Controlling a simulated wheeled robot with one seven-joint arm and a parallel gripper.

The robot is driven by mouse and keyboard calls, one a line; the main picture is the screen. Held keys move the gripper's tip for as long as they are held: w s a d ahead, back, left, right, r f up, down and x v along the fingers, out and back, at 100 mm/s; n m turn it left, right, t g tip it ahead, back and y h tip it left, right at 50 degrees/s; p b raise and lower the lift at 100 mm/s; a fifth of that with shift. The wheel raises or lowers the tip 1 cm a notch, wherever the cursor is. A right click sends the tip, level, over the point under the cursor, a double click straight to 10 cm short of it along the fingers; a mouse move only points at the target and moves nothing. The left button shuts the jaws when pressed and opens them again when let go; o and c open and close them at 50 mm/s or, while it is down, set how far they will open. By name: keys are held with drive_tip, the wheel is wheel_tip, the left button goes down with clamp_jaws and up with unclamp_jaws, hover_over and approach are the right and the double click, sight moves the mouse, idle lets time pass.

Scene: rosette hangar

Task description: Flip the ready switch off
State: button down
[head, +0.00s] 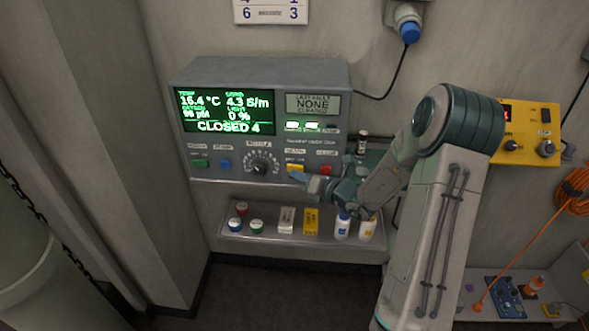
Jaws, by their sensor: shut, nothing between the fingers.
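A grey control box (190,82) is mounted on the wall, with a green-lit screen (224,112) reading "CLOSED 4". To the right of the screen is a small grey display (313,103) reading "NONE". Under it sit two lit rocker-like pieces (292,125) and a dark one (332,129). Lower down are a green button, a blue button, a round dial (261,163), a yellow button (295,168) and a red button (325,170). The labels are too small to tell which is the ready switch. My gripper (303,180) is shut and empty, pointing left just below the yellow button; contact cannot be told.
A shelf (275,250) below the box holds several jars, small boxes and white bottles (342,226). A yellow box (530,130) with knobs hangs at the right. An orange cable (573,190) hangs beside it. A grey column stands at the left.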

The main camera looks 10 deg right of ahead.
drive_tip(key=shift+d+r, duration=0.1)
drive_tip(key=shift+r, duration=0.05)
drive_tip(key=shift+s, duration=0.4)
drive_tip(key=s, duration=0.2)
drive_tip(key=s+a, duration=0.1)
drive_tip(key=s, duration=0.1)
drive_tip(key=shift+s, duration=0.4)
idle(0.5)
